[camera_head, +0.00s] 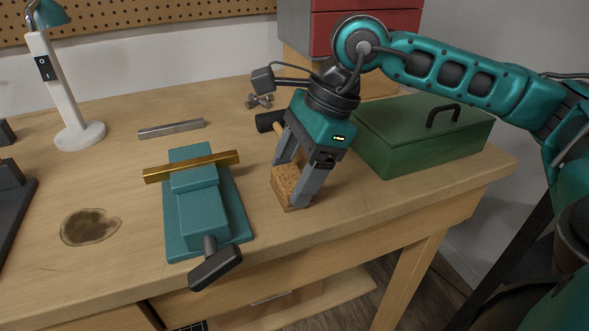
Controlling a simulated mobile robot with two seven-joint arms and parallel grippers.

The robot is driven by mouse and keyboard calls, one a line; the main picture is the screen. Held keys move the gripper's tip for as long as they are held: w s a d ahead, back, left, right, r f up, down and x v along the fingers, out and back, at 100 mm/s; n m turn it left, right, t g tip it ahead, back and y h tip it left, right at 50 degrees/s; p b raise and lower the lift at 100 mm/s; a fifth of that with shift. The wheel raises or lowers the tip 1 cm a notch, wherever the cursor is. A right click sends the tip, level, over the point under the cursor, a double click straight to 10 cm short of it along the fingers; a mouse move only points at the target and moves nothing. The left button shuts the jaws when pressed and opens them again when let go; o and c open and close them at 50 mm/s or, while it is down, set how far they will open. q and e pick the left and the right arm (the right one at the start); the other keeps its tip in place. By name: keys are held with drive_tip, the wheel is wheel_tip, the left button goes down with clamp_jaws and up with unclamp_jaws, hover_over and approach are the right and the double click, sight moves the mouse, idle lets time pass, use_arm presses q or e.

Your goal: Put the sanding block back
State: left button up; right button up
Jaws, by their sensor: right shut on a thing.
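The sanding block (283,183) is a small brown, cork-like block on the workbench, between the teal vise and the green toolbox. My right gripper (290,188) reaches down over it from above, with its grey fingers on either side of the block, and is shut on it. The block's lower edge is at or very near the bench top; I cannot tell whether it touches. The fingers hide part of the block. My left gripper is not in view.
A teal vise (203,215) with a brass-coloured bar (192,167) stands left of the gripper. A green toolbox (424,135) stands close on the right. A black-headed hammer (269,121) lies behind the gripper. A metal bar (171,129), a lamp (66,90) and a dark stain (90,227) are further left.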

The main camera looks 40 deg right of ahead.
drive_tip(key=shift+f, duration=0.2)
drive_tip(key=o, duration=1)
drive_tip(key=shift+r, duration=0.1)
drive_tip(key=shift+d+r, duration=0.1)
drive_tip(key=shift+r, duration=0.3)
drive_tip(key=p+v, duration=0.2)
drive_tip(key=v, duration=0.9)
drive_tip(key=shift+s+d+r, duration=0.1)
drive_tip(key=shift+r, duration=0.15)
